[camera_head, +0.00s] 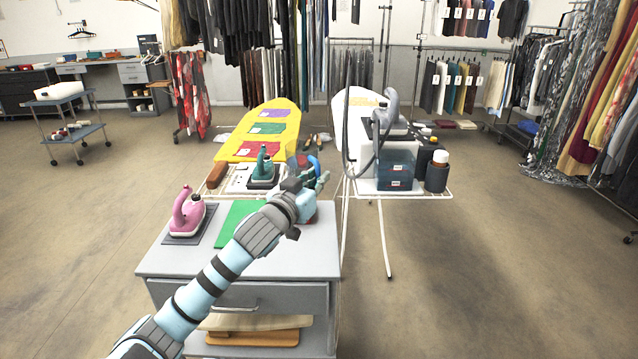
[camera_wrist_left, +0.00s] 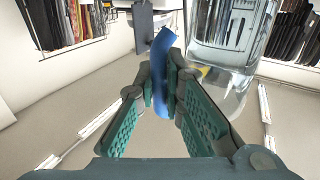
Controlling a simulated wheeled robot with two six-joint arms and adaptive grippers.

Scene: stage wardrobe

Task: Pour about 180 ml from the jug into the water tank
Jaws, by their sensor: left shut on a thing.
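The jug's blue handle (camera_wrist_left: 163,70) is between the fingers of my left gripper (camera_wrist_left: 163,100) in the left wrist view. The clear, see-through jug body (camera_wrist_left: 228,45) is beside it at the upper right; its water level I cannot tell. In the head view my left gripper (camera_head: 318,182) is shut on the blue handle (camera_head: 314,164), beyond the cabinet and left of the water tank. The jug body is hard to make out there. The dark teal, see-through water tank (camera_head: 396,178) stands on the wire shelf of the right ironing board. My right gripper is out of view.
A grey steam iron (camera_head: 391,112) with a hose sits above the tank. A pink iron (camera_head: 187,212) and green mat (camera_head: 238,215) are on the grey cabinet (camera_head: 310,262). A teal iron (camera_head: 264,168) stands behind.

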